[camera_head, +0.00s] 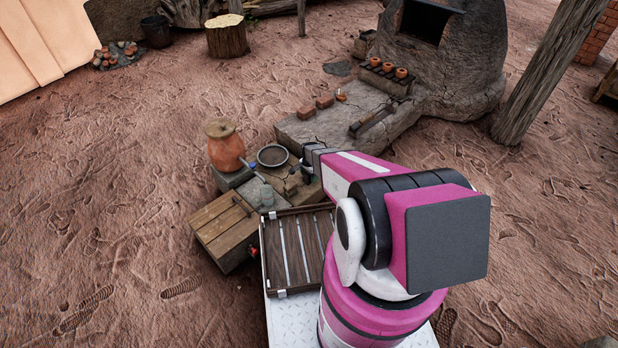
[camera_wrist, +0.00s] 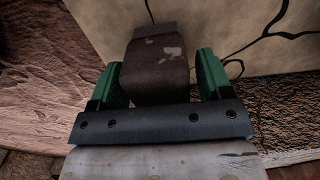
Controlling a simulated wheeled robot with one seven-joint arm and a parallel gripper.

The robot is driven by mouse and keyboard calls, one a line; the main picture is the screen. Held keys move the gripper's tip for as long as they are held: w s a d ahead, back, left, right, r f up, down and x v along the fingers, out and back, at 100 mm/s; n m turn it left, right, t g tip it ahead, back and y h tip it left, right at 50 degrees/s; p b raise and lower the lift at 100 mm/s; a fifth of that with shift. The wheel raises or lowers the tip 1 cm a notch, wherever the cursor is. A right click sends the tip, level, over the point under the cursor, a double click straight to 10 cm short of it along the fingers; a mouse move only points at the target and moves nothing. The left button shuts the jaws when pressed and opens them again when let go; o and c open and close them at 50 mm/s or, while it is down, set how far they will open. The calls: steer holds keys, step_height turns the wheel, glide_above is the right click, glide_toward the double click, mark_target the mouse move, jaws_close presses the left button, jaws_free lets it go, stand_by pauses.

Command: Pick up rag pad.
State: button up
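In the wrist view, a brown block-like pad with pale patches and a grey far end, which looks like the rag pad (camera_wrist: 158,72), lies between the two green fingers of my gripper (camera_wrist: 160,75). A finger stands on each side of it, with a narrow gap seen on the right. The gripper looks open around the pad; contact on the left side is hard to judge. In the head view, my arm reaches to the low work surface, and the pad cannot be made out there.
A clay jar (camera_head: 225,146), a round dark pan (camera_head: 272,156) and a wooden box (camera_head: 226,226) stand left of my arm's end. A slatted wooden tray (camera_head: 296,250) is nearer. Bricks (camera_head: 324,102) lie on the stone slab behind, before the kiln (camera_head: 450,60). Open ground lies left.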

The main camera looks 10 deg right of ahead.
steer(key=c, duration=0.8)
steer(key=shift+r, duration=0.15)
steer(key=shift+r, duration=0.6)
steer(key=r, duration=0.2)
steer(key=s+r, duration=0.1)
steer(key=shift+a+r, duration=0.25)
steer(key=shift+a, duration=0.1)
steer(key=shift+s+a+r, duration=1)
steer(key=shift+s+a, duration=0.2)
steer(key=shift+s, duration=0.05)
steer(key=shift+s+a+r, duration=1.05)
steer(key=shift+s+a, duration=0.2)
steer(key=shift+s+a+r, duration=1)
steer(key=shift+s+a, duration=0.2)
steer(key=shift+s, duration=0.05)
